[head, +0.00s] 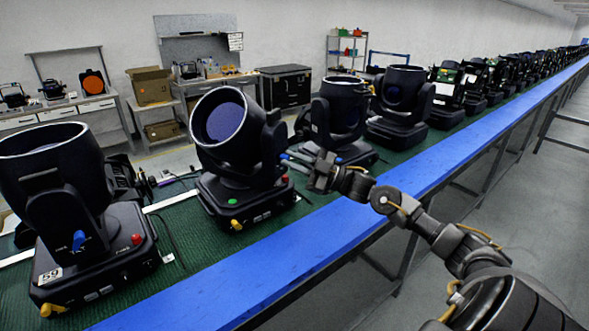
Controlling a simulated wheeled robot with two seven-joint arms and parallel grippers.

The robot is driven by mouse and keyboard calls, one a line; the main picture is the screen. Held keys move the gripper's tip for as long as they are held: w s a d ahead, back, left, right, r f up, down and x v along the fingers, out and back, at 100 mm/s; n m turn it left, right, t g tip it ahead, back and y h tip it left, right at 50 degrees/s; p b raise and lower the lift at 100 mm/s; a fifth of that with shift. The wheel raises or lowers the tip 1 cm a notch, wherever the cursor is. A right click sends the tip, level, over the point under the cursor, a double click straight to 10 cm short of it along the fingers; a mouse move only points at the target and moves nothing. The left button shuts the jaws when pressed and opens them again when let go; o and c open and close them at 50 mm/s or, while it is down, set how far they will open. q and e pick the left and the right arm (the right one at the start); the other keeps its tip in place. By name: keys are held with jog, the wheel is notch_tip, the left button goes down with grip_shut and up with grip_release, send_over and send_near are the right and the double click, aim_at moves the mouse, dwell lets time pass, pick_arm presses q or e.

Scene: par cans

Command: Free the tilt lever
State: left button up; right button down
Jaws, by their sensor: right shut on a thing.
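The moving-head par can (222,140) in the middle stands on the green belt with its lamp head tilted up and its round lens facing forward. Its yoke arm (272,145) is on the right side. My right gripper (290,160) reaches in from the right, and its fingertips are at the lower part of that yoke arm. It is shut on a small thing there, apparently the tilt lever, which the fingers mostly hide. A similar blue lever (79,240) shows on the yoke of the left par can (52,190). My left gripper is not in view.
A blue rail (250,285) runs along the near edge of the green belt (185,225). Several more par cans stand in line to the right, one (340,115) close behind my right gripper. Workbenches and a black case (285,87) are at the back.

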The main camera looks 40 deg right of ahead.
jog(key=shift+a+f+n+g+y+b, duration=0.15)
jog(key=shift+n+g+b, duration=0.25)
jog(key=shift+n, duration=0.3)
jog(key=shift+a+n+g+y+b, duration=0.1)
jog(key=shift+n+g+y+b, duration=0.1)
jog(key=shift+n+b, duration=0.4)
jog(key=shift+s, duration=0.1)
jog(key=c, duration=1.4)
grip_release()
jog(key=shift+s+d+f, duration=0.3)
jog(key=shift+s+d, duration=0.05)
jog(key=shift+d, duration=0.05)
jog(key=shift+r+b+v, duration=0.1)
jog(key=shift+b+v, duration=0.75)
jog(key=shift+v, duration=1.6)
jog(key=shift+r+b+v, duration=0.15)
jog(key=shift+b+v, duration=0.7)
jog(key=shift+v, duration=1.55)
